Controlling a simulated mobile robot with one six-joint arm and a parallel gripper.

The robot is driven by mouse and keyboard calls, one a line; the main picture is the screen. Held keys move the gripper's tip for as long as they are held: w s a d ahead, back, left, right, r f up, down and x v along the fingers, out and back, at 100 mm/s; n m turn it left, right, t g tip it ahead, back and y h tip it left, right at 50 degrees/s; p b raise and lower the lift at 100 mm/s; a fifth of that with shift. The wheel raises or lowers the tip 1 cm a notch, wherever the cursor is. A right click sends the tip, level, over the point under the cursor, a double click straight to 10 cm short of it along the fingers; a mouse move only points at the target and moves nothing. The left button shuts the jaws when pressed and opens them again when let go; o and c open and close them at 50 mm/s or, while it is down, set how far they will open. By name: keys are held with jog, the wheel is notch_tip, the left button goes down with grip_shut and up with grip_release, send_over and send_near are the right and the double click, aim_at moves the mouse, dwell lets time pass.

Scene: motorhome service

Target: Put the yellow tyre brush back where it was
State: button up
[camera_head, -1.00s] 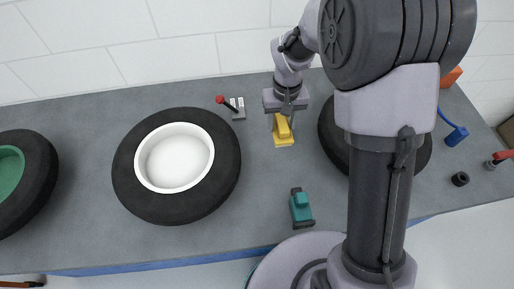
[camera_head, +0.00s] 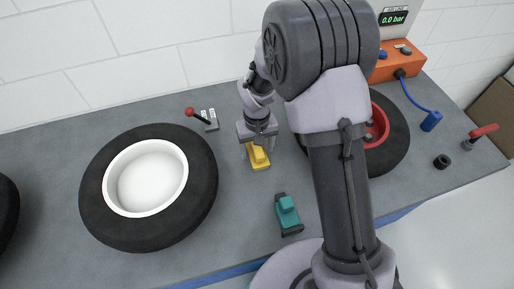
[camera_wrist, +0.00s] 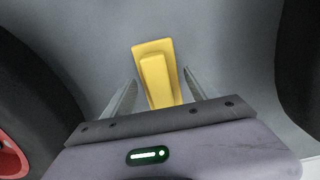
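The yellow tyre brush (camera_head: 259,159) lies on the grey bench between the white-rimmed tyre and the red-rimmed tyre. My gripper (camera_head: 257,148) is over its far end, pointing down. In the wrist view the yellow brush (camera_wrist: 155,72) lies between the two fingers of my gripper (camera_wrist: 158,88). The fingers are apart, with a gap on each side of the brush. The brush's near end is hidden by the gripper body.
A teal brush (camera_head: 288,217) lies nearer the bench front. A white-rimmed tyre (camera_head: 101,219) lies left, a red-rimmed tyre (camera_head: 396,138) right, partly behind my arm. A red-knobbed lever (camera_head: 203,119) stands behind. An orange air unit (camera_head: 398,66) stands at the back right.

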notch_tip(320, 180, up, 13)
jog(key=p, duration=0.5)
notch_tip(320, 180, up, 8)
jog(key=m+t, duration=0.1)
jog(key=m, duration=0.1)
send_over(257, 147)
jog(key=s+d, duration=0.2)
jog(key=s, duration=0.1)
jog(key=s+d+r+m+t+y, duration=0.1)
jog(key=s+r+m+t, duration=0.1)
jog(key=s+r, duration=0.3)
jog(key=s+d+r+m+t+y, duration=0.1)
jog(key=s+r, duration=0.5)
jog(key=s, duration=0.7)
jog(key=shift+s+d+m+t, duration=0.2)
jog(key=shift+d+m+t, duration=0.6)
jog(key=shift+t, duration=0.1)
